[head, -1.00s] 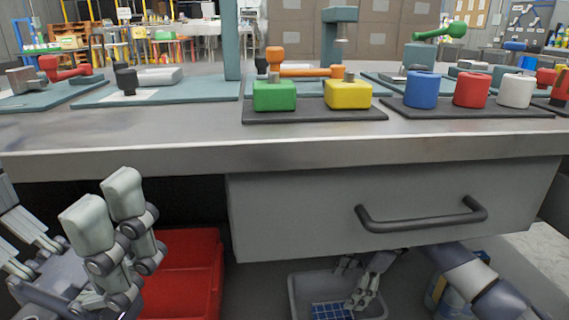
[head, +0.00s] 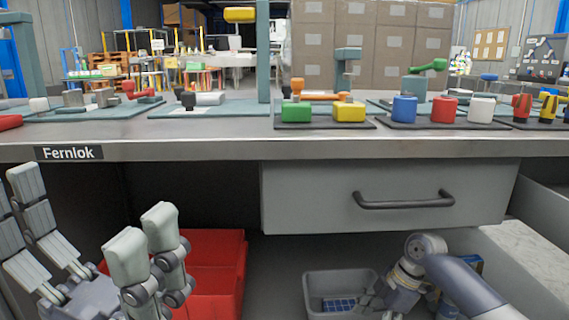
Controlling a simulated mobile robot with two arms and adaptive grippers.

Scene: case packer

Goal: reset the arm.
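My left gripper (head: 92,218) is at the lower left in the head view, in front of the workbench (head: 200,150) and below its top edge. Its fingers point up and stand wide apart with nothing between them. My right arm comes in from the lower right, under the drawer (head: 385,195). My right gripper (head: 365,303) is low, at the grey bin (head: 318,282) that has a blue grid-like item (head: 338,304) in it. Its fingertips are small and partly hidden, so I cannot tell whether they are open or shut.
A red bin (head: 215,275) stands under the bench behind my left gripper. The drawer's dark handle (head: 403,200) sticks out. Green (head: 296,112), yellow (head: 349,112), blue (head: 404,109), red (head: 444,109) and white (head: 481,109) blocks stand on dark mats on the bench.

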